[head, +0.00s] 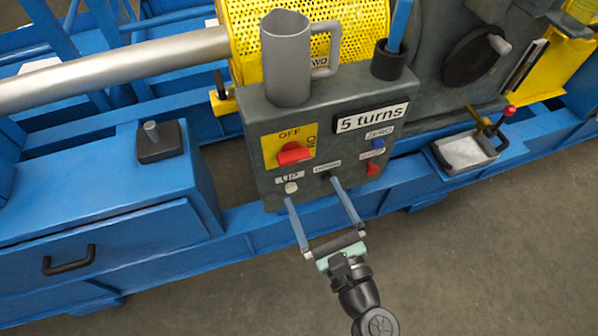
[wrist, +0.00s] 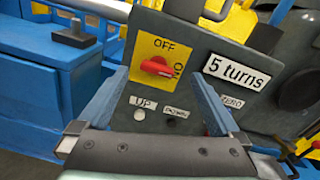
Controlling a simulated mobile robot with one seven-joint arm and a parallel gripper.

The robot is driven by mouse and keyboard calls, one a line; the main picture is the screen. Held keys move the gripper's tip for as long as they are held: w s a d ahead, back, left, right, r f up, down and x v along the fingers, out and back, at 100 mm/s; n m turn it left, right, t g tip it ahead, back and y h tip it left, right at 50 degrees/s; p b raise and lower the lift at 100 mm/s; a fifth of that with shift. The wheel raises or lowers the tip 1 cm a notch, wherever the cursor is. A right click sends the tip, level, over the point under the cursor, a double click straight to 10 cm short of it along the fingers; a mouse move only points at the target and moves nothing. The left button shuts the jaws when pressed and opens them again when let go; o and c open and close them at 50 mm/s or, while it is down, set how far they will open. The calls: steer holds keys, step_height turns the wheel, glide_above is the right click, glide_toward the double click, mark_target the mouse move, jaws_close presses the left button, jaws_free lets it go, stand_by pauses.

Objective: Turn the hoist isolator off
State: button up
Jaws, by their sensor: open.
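The hoist isolator is a red rotary handle (head: 294,153) on a yellow plate (head: 271,151) marked OFF at the top and ON at the right side. In the wrist view the handle (wrist: 156,67) lies roughly sideways, its right end toward ON. My gripper (head: 317,196) is open and empty, its two blue fingers reaching toward the lower part of the grey control box (head: 330,115). The fingertips are below the handle, near the UP and DOWN buttons. In the wrist view the handle shows between the fingers (wrist: 164,95), apart from them. Whether the fingertips touch the box, I cannot tell.
The box carries a white UP button (head: 291,187), a dark DOWN button, a "5 turns" display (head: 372,117), a blue ZERO button (head: 377,143) and a red button (head: 373,169). A grey mug (head: 286,60) and a dark cup (head: 388,62) stand on top. Open floor lies in front.

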mark_target(296, 162)
step_height(296, 162, down, 4)
steer(key=s+m, duration=0.2)
steer(key=m, duration=0.1)
steer(key=shift+h, duration=0.3)
steer(key=x, duration=0.4)
steer(key=b+x, duration=0.1)
steer(key=x, duration=0.7)
steer(key=shift+w+d+r, duration=0.3)
steer(key=shift+w+d, duration=0.05)
steer(key=c, duration=1.1)
steer(key=shift+o, duration=0.2)
